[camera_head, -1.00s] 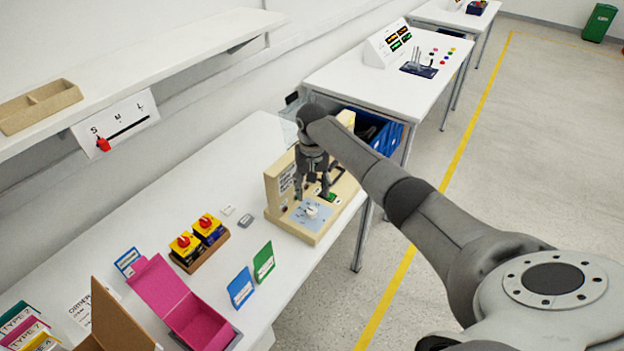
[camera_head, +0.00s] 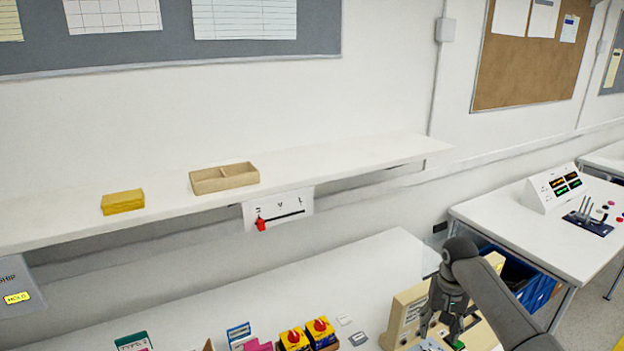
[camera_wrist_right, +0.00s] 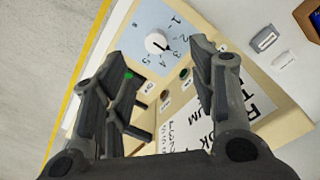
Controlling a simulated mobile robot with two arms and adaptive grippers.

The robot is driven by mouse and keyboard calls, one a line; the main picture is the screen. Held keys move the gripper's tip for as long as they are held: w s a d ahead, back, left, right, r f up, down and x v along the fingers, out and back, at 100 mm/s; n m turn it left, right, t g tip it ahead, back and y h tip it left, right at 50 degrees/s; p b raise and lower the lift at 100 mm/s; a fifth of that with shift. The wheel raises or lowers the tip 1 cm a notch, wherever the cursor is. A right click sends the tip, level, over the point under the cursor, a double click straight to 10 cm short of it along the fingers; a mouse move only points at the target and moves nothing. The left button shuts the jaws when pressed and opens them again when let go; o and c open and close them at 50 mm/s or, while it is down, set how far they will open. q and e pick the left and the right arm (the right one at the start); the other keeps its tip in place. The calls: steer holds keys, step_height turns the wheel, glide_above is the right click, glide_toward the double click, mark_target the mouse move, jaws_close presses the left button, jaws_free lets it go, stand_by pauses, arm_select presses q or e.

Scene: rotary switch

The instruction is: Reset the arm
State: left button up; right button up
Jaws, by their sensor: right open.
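The rotary switch knob (camera_wrist_right: 157,43) is white and round, on a light blue dial plate (camera_wrist_right: 180,22) with the numbers 1 to 5. It sits on a beige test box (camera_head: 405,312), whose lower part is cut off by the head view's bottom edge. My right gripper (camera_wrist_right: 165,62) is open and empty, its fingers spread in front of the dial and apart from the knob. In the head view my right gripper (camera_head: 438,335) hangs over the box. My left gripper is not in view.
The shelf (camera_head: 330,165) above holds a wooden tray (camera_head: 225,178) and a yellow block (camera_head: 123,202). A red slider (camera_head: 261,224) hangs at its edge. A side table (camera_head: 520,235) stands right. The white tabletop behind the box is clear.

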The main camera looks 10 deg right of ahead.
steer(key=s+a+f+n, duration=0.1)
steer(key=s+a+f, duration=0.2)
steer(key=s+a, duration=0.1)
steer(key=s+a+f+n, duration=0.2)
steer(key=s+a+f, duration=0.2)
steer(key=s+a, duration=0.1)
steer(key=s+a+f+n+t, duration=0.1)
steer(key=s+a+f+n, duration=0.1)
steer(key=s+a+f, duration=0.2)
steer(key=shift+s+a+y, duration=0.3)
steer(key=shift+s+a, duration=0.3)
steer(key=shift+s, duration=0.3)
steer(key=s+a+r+n+t, duration=0.1)
steer(key=s+r, duration=0.2)
steer(key=s, duration=0.7)
steer(key=s+a+r+t, duration=0.1)
steer(key=s+r+t, duration=0.15)
steer(key=s, duration=0.65)
step_height(320, 180, down, 28)
steer(key=s+r+g+b, duration=0.1)
steer(key=g+b, duration=0.1)
steer(key=b, duration=0.1)
steer(key=s+d+f+g+b, duration=0.1)
steer(key=s+d+f+b, duration=0.1)
steer(key=s+f, duration=1.5)
step_height(320, 180, down, 3)
steer(key=shift+s+d+r, duration=0.2)
steer(key=shift+d, duration=0.45)
